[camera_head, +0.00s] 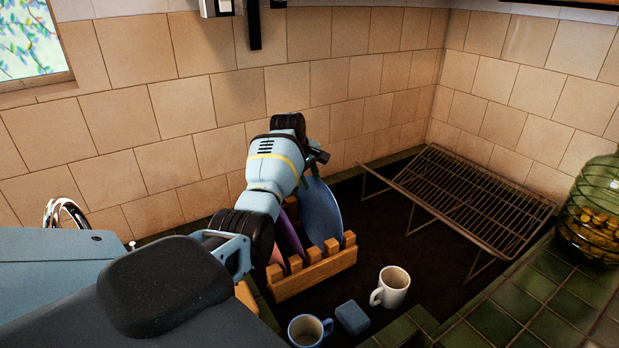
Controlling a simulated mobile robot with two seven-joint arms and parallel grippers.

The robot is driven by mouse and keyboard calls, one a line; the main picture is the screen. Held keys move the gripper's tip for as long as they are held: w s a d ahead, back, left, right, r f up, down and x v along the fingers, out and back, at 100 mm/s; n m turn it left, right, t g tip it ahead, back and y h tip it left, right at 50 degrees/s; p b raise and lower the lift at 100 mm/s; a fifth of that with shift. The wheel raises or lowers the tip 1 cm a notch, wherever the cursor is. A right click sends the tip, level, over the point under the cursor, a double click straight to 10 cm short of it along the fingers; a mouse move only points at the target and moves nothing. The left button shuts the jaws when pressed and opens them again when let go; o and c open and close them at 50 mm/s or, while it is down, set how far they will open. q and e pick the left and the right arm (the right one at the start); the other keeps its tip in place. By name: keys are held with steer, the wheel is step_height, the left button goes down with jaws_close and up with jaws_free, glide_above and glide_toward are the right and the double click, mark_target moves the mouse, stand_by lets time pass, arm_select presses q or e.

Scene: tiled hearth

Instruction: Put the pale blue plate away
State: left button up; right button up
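The pale blue plate (321,214) stands on edge in the right part of a wooden slotted rack (318,270), its lower edge behind the rack's front pegs. My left arm reaches in over the rack, and my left gripper (314,168) is at the plate's upper edge. Its fingers are small and partly hidden by the wrist, so I cannot tell whether they are closed on the plate. My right gripper is not in view.
A purple plate (290,238) and a pinkish one (275,256) stand left of the blue plate. A white mug (394,290), blue mug (306,331) and blue block (352,318) are in front. A wire rack (470,195) stands right, beside a green glass jar (597,215).

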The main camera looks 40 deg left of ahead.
arm_select(q)
steer(key=v, duration=0.8)
steer(key=shift+f, duration=0.15)
stand_by(1.5)
